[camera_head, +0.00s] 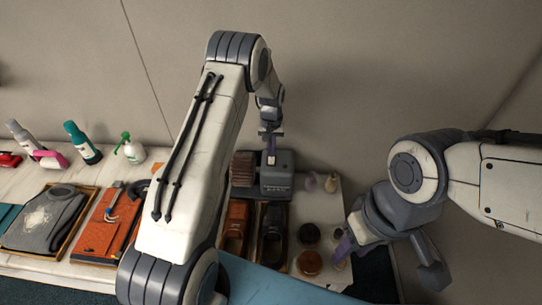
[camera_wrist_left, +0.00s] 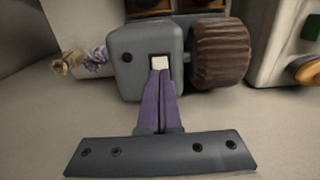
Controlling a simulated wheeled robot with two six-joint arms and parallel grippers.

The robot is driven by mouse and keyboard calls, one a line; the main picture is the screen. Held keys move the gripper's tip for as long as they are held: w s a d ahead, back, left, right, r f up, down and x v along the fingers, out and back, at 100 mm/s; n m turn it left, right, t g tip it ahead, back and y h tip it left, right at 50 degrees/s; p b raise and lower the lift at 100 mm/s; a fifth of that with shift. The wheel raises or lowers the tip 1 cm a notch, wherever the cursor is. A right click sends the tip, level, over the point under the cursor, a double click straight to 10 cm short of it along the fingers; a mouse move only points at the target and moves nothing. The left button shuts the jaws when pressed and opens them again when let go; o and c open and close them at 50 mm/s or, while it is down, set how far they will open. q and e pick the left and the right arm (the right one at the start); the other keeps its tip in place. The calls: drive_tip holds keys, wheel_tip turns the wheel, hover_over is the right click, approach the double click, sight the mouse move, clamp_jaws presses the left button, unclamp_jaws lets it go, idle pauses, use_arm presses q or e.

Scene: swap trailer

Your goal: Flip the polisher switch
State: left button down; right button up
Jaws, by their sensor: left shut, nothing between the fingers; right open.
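The polisher (camera_head: 277,186) is a dark grey box on the counter near the wall, with a brown bristly roller (camera_head: 243,167) on its left. In the left wrist view the polisher's grey body (camera_wrist_left: 135,80) fills the upper middle, with the roller (camera_wrist_left: 220,53) at its right. A white switch (camera_wrist_left: 158,62) sits in a dark slot on the body. My left gripper (camera_wrist_left: 160,74) is shut and empty, its purple fingertips at the switch's edge; I cannot tell if they touch. It also shows over the polisher in the head view (camera_head: 271,159). My right gripper (camera_head: 343,251) is open beside the round jars.
Round jars (camera_head: 308,262) stand at the counter's right end. Shoes (camera_head: 272,235) lie in trays before the polisher. A grey cloth tray (camera_head: 88,217), an orange tray (camera_head: 92,240) and several bottles (camera_head: 83,143) are at left. The wall is close behind the polisher.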

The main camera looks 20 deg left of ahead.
sight(271, 161)
use_arm(q)
wheel_tip(271, 161, up, 4)
drive_tip(key=shift+r+p, duration=0.1)
drive_tip(key=shift+p, duration=0.95)
drive_tip(key=s+d+r+m+b, duration=0.5)
drive_tip(key=s+d+r, duration=0.7)
drive_tip(key=s+d, duration=0.4)
drive_tip(key=s+d+m+h+b, duration=0.1)
drive_tip(key=s+m, duration=0.4)
drive_tip(key=s, duration=1.5)
drive_tip(key=d+b, duration=0.1)
drive_tip(key=b, duration=0.1)
drive_tip(key=shift+s+m+b, duration=0.3)
drive_tip(key=shift+s+b, duration=0.05)
drive_tip(key=shift+s, duration=0.05)
